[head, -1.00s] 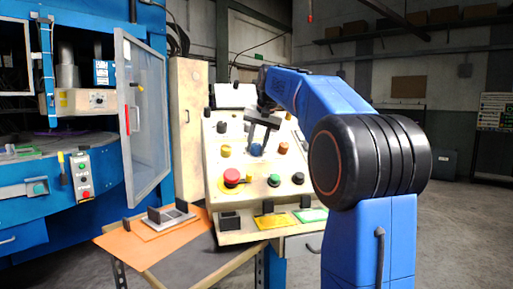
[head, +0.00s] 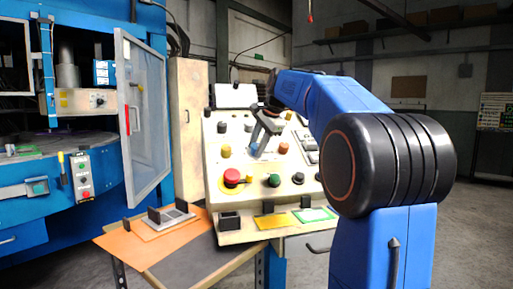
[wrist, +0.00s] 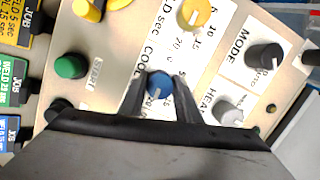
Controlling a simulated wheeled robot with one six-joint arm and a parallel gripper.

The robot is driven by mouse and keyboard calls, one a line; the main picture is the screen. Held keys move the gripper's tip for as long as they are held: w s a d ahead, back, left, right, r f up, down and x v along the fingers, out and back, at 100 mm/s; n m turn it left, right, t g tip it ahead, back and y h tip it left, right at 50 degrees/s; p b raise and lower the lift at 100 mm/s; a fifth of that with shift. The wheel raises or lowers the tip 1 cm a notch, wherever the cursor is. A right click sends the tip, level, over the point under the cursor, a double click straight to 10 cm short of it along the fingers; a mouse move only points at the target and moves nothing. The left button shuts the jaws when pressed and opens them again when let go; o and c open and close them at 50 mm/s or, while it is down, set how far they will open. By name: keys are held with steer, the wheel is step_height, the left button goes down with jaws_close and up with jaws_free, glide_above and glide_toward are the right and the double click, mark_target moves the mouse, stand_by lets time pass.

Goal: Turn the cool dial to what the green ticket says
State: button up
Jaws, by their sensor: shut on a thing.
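The cool dial is a blue knob (wrist: 158,83) on the sloped control panel (head: 208,165), with the word COOL printed beside it in the wrist view. My gripper (wrist: 160,88) has a finger on each side of the knob and is shut on it. In the head view my gripper (head: 260,150) is tilted and hides most of the knob. A white mark shows on the knob; the numbers around it are partly covered by my fingers. The green ticket (head: 314,215) lies on the panel's lower ledge. It shows cut off at the left in the wrist view (wrist: 12,80), its small print unclear.
Near the blue knob are a yellow knob (wrist: 195,14), a black mode knob (wrist: 264,57), a grey heat knob (wrist: 229,109) and a green button (wrist: 71,66). A red button (head: 232,176) and a yellow ticket (head: 270,221) are lower on the panel. An open machine door (head: 145,110) stands left.

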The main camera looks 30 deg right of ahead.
stand_by(0.4)
steer(key=o, duration=1.1)
steer(key=shift+c, duration=0.2)
steer(key=shift+r, duration=0.1)
steer(key=v, duration=1.7)
steer(key=shift+s, duration=0.2)
